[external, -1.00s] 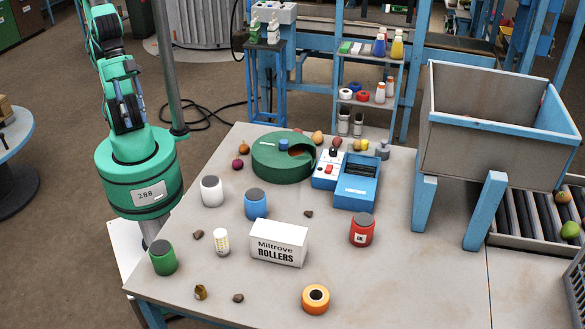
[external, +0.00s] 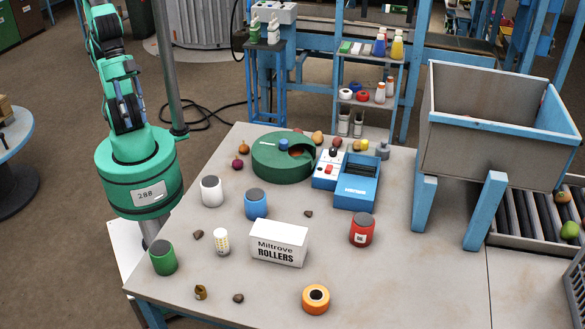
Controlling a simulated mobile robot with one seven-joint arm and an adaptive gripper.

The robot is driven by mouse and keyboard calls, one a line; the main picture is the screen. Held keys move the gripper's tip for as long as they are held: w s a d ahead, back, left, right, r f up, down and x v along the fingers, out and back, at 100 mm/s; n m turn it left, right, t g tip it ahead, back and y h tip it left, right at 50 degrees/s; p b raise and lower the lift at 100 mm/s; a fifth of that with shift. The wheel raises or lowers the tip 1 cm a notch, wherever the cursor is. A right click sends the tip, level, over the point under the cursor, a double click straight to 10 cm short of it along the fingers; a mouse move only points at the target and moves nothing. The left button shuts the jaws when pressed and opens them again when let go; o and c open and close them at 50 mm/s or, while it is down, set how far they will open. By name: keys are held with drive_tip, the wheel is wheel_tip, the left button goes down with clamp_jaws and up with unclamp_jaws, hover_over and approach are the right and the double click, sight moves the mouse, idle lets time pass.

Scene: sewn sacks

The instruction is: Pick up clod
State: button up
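Several small dark brown lumps that look like clods lie on the grey table. One clod (external: 198,234) is at the left, between the green and white jars. Another clod (external: 308,213) is near the middle, right of the blue jar. A third clod (external: 238,297) is near the front edge, beside a small brown object (external: 201,292). Which one is meant I cannot tell. My green arm stands folded at the table's left edge, well away from the lumps. I cannot make out my gripper in this view.
A white Rollers box (external: 279,243) stands mid-table among a white jar (external: 212,191), blue jar (external: 256,204), red jar (external: 361,229) and green jar (external: 163,257). An orange roll (external: 316,298) is in front. A green round device (external: 270,165) and blue machine (external: 357,184) stand behind.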

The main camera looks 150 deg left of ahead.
drive_tip(key=shift+o, duration=0.3)
drive_tip(key=shift+w+r, duration=0.1)
drive_tip(key=m+g+p, duration=0.6)
drive_tip(key=m+p, duration=0.5)
drive_tip(key=p, duration=0.1)
hover_over(197, 232)
wheel_tip(197, 232, down, 14)
wheel_tip(197, 232, down, 8)
drive_tip(key=shift+f+b, duration=0.15)
drive_tip(key=shift+b, duration=0.4)
drive_tip(key=shift+f, duration=0.15)
